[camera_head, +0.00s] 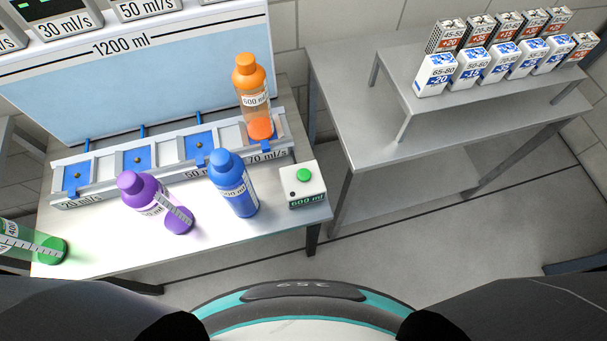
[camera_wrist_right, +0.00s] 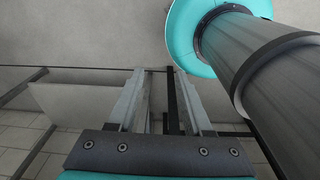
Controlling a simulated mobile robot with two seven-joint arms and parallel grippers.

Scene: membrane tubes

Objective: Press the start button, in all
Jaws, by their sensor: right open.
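The green start button (camera_head: 304,175) sits on top of a small white box (camera_head: 303,196) marked 600 ml, at the right front corner of the table in the head view. Nothing touches it. My right gripper (camera_wrist_right: 158,76) shows in the right wrist view with its fingers apart and nothing between them. My left gripper is in neither view. In the head view only dark parts of my arms show at the bottom corners.
A blue bottle (camera_head: 233,184) stands just left of the button box. A purple bottle (camera_head: 155,202), a green bottle (camera_head: 33,243) and an orange bottle (camera_head: 252,96) are also on the table (camera_head: 110,250). A steel bench (camera_head: 360,120) with several small boxes stands at right.

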